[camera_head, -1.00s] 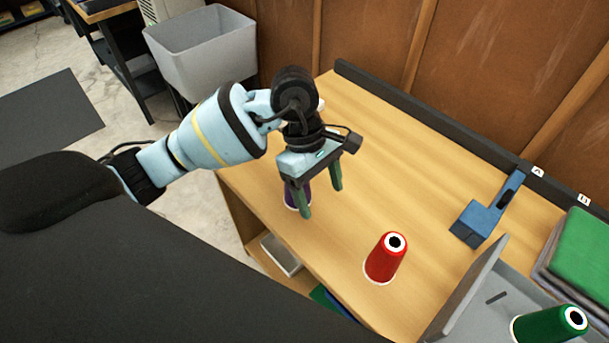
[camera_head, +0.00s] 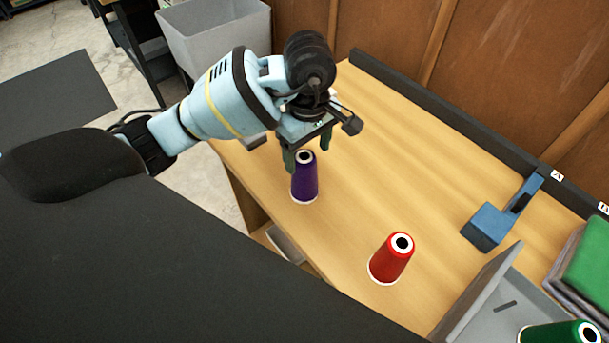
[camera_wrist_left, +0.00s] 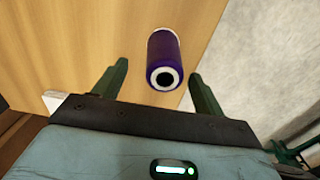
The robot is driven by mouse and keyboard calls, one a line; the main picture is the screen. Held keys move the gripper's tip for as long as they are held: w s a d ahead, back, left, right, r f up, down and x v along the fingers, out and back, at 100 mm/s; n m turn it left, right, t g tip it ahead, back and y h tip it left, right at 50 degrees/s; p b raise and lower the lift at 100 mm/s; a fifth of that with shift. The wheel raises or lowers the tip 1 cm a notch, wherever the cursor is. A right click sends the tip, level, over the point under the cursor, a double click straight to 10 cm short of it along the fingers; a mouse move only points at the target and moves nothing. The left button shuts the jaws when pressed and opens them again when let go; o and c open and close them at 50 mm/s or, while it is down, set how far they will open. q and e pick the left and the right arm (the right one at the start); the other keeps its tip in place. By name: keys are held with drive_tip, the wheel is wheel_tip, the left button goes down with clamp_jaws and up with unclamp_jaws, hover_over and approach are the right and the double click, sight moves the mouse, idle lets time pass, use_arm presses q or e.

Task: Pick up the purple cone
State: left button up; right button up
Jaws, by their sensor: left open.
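The purple cone (camera_head: 305,181) stands upright on the wooden table near its left front edge. It also shows in the left wrist view (camera_wrist_left: 164,58), between and ahead of the fingertips, with its white-rimmed top facing the camera. My left gripper (camera_head: 307,161) is open and empty, with its green fingers just behind the cone in the head view. In the left wrist view the two fingers (camera_wrist_left: 159,75) are spread wide, with gaps to both sides of the cone. My right gripper does not show.
A red cone (camera_head: 391,260) stands on the table to the right. A blue tool (camera_head: 490,227) lies farther back. A grey tray (camera_head: 480,295) with a green cone (camera_head: 560,333) is at lower right. A dark rail (camera_head: 450,125) runs along the wall. The middle of the table is clear.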

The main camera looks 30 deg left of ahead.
sight(304, 175)
use_arm(q)
drive_tip(key=f, duration=0.5)
drive_tip(key=shift+s+a, duration=0.3)
drive_tip(key=shift+r, duration=0.1)
drive_tip(key=c, duration=1.1)
